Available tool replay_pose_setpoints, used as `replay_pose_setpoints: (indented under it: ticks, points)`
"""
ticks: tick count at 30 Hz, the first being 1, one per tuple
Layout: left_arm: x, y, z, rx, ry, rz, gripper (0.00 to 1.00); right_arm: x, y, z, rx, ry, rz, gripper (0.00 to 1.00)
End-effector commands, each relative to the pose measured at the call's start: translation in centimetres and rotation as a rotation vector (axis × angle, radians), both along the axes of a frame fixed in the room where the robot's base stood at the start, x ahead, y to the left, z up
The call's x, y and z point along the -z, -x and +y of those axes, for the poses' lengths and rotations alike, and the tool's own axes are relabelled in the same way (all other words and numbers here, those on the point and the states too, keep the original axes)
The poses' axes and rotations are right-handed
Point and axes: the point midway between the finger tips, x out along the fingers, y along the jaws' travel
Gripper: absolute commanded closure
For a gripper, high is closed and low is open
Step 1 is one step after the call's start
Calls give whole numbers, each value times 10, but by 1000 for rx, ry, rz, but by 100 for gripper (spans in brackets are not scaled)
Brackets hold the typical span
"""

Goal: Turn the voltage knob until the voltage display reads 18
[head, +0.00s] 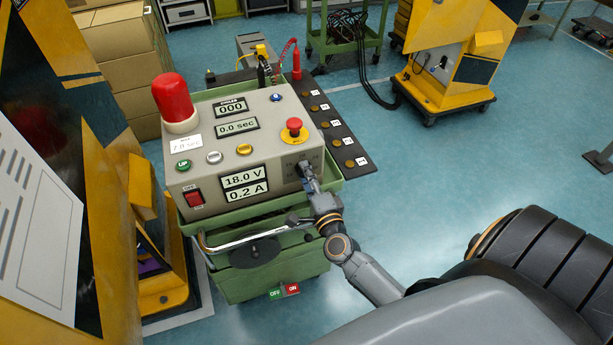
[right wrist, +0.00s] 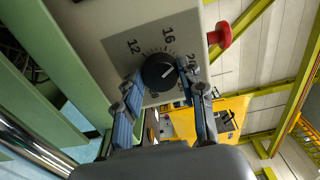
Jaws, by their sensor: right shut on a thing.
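The voltage display (head: 243,180) on the beige control box (head: 205,150) reads 18.0 V, with 0.2 A on the display below it (head: 247,192). The voltage knob (right wrist: 158,72) is black, on a printed scale; its white pointer line tilts toward the upper right, between the marks 16 and 20. My right gripper (head: 307,174) is at the right end of the box's front and mostly hides the knob in the head view. In the right wrist view its two blue-padded fingers (right wrist: 158,84) are shut on the knob from both sides. My left gripper is not in view.
A red emergency button (head: 294,125) stands above the knob. A red switch (head: 193,198) and a red lamp (head: 173,97) are at the box's left. The box sits on a green cart (head: 270,272) with a chrome handle (head: 250,241). Yellow gate posts stand left and back right.

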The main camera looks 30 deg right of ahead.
Motion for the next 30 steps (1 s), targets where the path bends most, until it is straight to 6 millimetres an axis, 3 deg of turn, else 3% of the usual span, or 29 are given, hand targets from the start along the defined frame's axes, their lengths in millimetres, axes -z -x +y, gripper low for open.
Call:
replay_pose_setpoints:
  ticks: [1, 2, 5, 17, 30]
  points:
    - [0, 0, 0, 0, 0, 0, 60, 0, 0, -1, 2, 1, -1, 92]
    - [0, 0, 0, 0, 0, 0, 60, 0, 0, -1, 2, 1, -1, 56]
    - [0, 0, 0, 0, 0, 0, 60, 0, 0, -1, 2, 1, -1, 38]
    - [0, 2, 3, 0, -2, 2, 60, 1, 6, 1, 0, 2, 1, 38]
    - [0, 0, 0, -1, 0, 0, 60, 1, 89, 21, -1, 2, 4, 38]
